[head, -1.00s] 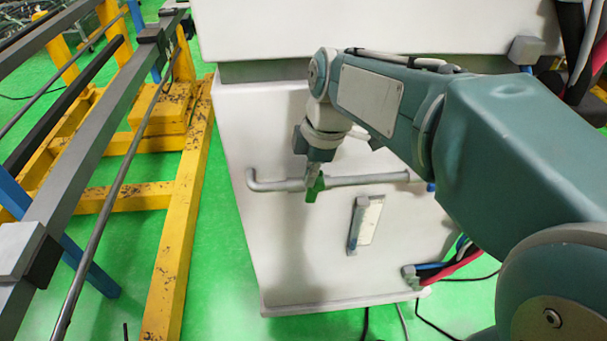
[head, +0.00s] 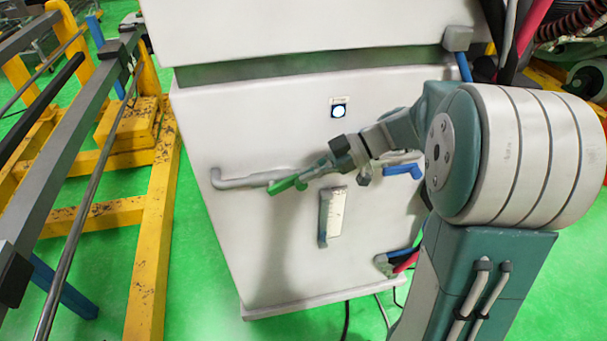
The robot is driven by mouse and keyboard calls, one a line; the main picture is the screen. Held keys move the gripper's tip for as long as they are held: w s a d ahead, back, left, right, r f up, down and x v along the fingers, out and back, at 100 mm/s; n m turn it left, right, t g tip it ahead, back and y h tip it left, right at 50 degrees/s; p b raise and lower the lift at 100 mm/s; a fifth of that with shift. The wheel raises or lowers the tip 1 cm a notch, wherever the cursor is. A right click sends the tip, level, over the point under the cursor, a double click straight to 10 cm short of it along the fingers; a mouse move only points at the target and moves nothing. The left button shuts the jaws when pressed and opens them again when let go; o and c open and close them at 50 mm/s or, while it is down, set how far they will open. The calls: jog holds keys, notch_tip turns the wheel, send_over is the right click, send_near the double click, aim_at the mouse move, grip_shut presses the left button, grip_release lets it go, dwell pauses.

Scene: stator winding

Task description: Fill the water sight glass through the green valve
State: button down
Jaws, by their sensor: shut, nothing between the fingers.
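The green valve (head: 288,184) sits on the grey horizontal pipe (head: 240,182) on the white cabinet's front. Its lever lies nearly along the pipe, tilted a little, with its free end to the left. My gripper (head: 326,168) is just right of the lever, pointing down and left, close to the pipe. It looks shut and empty; whether it touches the lever I cannot tell. The sight glass (head: 334,214) is the upright pale strip in a grey frame below the pipe. Its water level is too small to read.
A blue valve handle (head: 403,171) is at the pipe's right. A lit round button (head: 339,111) is above the pipe. The white cabinet (head: 220,115) overhangs at its top. A yellow frame (head: 155,230) stands at left. Cables hang at upper right and lower right.

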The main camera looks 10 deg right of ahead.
jog(key=shift+d+f, duration=0.4)
jog(key=shift+f, duration=0.4)
jog(key=shift+d+f, duration=0.35)
jog(key=shift+f, duration=0.45)
jog(key=shift+f, duration=0.1)
jog(key=shift+d, duration=0.1)
jog(key=v, duration=1.2)
